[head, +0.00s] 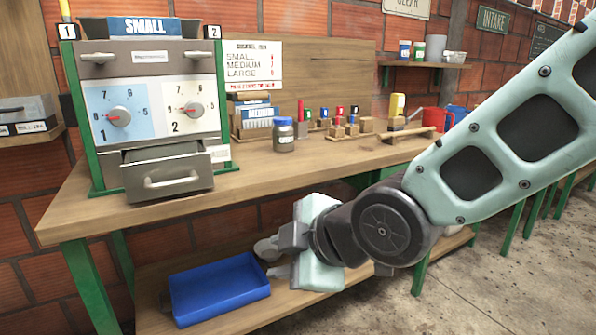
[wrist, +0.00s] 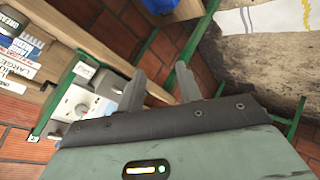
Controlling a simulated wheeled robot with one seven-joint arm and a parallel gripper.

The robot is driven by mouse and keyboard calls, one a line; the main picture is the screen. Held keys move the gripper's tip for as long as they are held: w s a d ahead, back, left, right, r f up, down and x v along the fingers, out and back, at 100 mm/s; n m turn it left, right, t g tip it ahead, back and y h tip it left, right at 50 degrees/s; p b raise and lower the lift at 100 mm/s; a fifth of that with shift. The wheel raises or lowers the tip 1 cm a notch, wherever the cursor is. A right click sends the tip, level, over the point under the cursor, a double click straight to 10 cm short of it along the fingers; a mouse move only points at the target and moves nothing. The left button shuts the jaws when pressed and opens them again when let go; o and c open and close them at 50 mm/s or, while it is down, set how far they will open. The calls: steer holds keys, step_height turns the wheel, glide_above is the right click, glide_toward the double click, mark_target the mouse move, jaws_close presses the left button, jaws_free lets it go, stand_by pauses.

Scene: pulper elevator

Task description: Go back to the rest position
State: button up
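My gripper (head: 277,254) hangs in front of the workbench, below the level of its top and above the lower shelf. Its fingers point left in the head view. In the wrist view the two grey fingers of my gripper (wrist: 161,76) stand apart with nothing between them, so it is open and empty. My pale green arm reaches in from the upper right of the head view and covers part of the bench's right side.
A grey machine (head: 150,75) with two dials stands on the workbench (head: 250,180); its lower drawer (head: 172,182) is pulled out. A jar (head: 284,134) stands beside it. A blue tray (head: 218,290) lies on the lower shelf, left of my gripper. Open floor (head: 500,285) lies at right.

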steer(key=s+d+f+m+g+h, duration=0.35)
steer(key=s+d+m, duration=0.25)
steer(key=s+d, duration=0.25)
steer(key=s+d+f+m+g+h, duration=0.35)
steer(key=s+d+m, duration=0.4)
steer(key=d, duration=0.25)
step_height(320, 180, up, 22)
steer(key=p, duration=2.1)
steer(key=shift+s+a+n, duration=0.15)
steer(key=shift+s+n, duration=0.1)
steer(key=shift+n, duration=0.1)
steer(key=shift+f, duration=0.15)
